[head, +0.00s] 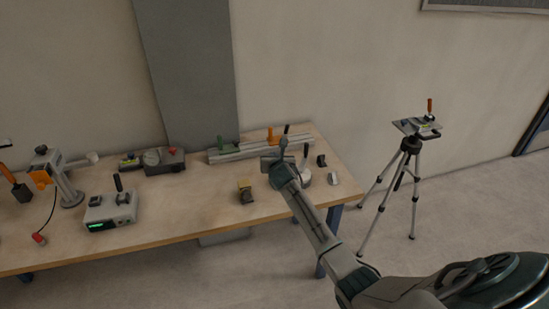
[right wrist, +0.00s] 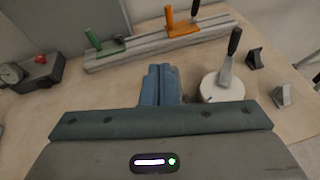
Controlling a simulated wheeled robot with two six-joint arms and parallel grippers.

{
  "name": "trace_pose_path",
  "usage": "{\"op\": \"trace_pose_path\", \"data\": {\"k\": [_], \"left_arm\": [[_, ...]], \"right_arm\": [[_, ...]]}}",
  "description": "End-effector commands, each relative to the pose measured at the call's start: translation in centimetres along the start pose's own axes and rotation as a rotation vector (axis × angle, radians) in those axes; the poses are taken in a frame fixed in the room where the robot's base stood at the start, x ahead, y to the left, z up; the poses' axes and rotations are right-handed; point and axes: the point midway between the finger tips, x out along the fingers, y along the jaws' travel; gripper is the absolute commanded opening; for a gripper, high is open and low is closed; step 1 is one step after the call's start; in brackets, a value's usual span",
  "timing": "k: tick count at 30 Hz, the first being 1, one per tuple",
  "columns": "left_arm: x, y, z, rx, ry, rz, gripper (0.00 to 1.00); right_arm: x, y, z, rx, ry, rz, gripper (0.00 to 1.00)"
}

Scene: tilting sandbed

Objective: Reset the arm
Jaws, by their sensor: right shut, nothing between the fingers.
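My right arm reaches in from the lower right in the head view. Its gripper (head: 283,150) is over the right part of the wooden table (head: 180,222). In the right wrist view the two blue-grey fingers (right wrist: 160,84) are together, with nothing between them. Beyond them stands a long grey rail (right wrist: 150,50) with a green-handled clamp (right wrist: 97,42) and an orange-handled clamp (right wrist: 180,22). A white round block with a dark-handled tool (right wrist: 228,65) is right of the fingers, apart from them. My left gripper is not in view.
A tripod (head: 409,150) stands right of the table. The front middle of the table is clear.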

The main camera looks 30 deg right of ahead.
Motion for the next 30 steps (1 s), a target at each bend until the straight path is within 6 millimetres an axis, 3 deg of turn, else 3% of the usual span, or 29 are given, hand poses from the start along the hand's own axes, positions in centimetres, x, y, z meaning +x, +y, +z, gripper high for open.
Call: {"op": "trace_pose_path", "data": {"k": [12, 17, 23, 30], "left_arm": [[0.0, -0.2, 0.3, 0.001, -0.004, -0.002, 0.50], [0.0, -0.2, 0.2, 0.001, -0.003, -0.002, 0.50], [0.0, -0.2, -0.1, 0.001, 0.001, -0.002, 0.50], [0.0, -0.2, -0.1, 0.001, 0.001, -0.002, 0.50]], "right_arm": [[0.0, 0.0, -0.1, 0.003, 0.002, -0.001, 0.00], [-1.7, -0.3, -2.4, 0.133, 0.043, -0.009, 0.00], [-8.3, -1.4, -9.2, 0.604, 0.179, -0.081, 0.00], [-19.1, -3.2, -16.4, 1.235, 0.331, -0.284, 0.00]]}}
